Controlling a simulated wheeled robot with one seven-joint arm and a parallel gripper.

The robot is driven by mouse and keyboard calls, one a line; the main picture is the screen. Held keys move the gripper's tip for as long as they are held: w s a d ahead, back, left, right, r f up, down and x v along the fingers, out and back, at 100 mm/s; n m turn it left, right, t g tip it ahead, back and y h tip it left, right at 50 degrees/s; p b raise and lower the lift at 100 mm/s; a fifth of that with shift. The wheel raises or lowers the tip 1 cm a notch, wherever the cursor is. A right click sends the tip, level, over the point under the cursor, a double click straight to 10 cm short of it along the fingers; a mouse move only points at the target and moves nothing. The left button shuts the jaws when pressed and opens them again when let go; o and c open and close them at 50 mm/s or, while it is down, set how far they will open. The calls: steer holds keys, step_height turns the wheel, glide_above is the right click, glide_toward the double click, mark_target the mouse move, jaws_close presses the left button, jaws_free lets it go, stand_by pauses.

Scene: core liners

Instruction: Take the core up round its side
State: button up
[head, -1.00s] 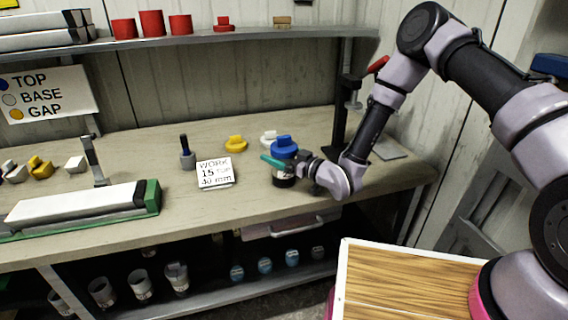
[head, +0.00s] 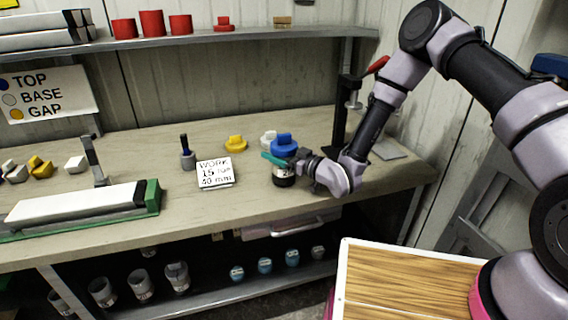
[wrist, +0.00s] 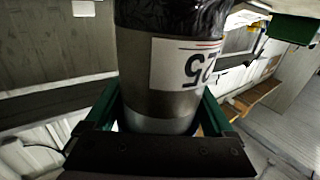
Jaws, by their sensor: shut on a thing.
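The core is a short upright cylinder (head: 284,180) near the right part of the bench, in front of the blue cap. In the wrist view the core (wrist: 140,75) fills the middle: a grey metallic side, a white label reading 25 upside down, and black wrapping at the top of the picture. My gripper (head: 279,164) reaches it from the right, low over the bench. Its green fingers lie on both sides of the core and are shut on it. I cannot tell whether the core's underside is clear of the bench.
A blue cap (head: 284,146), a white cap (head: 268,138) and a yellow cap (head: 236,144) stand behind and left of the core. A WORK card (head: 215,173) lies to its left. A dark post (head: 341,120) with a red handle rises behind my arm. A shelf (head: 200,42) runs above.

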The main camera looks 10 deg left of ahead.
stand_by(0.4)
steer(key=s+d, duration=0.8)
steer(key=s, duration=0.4)
steer(key=shift+s, duration=0.35)
stand_by(1.7)
steer(key=shift+a+r, duration=0.1)
steer(key=shift+r, duration=0.1)
steer(key=shift+r, duration=2.4)
steer(key=shift+r, duration=0.15)
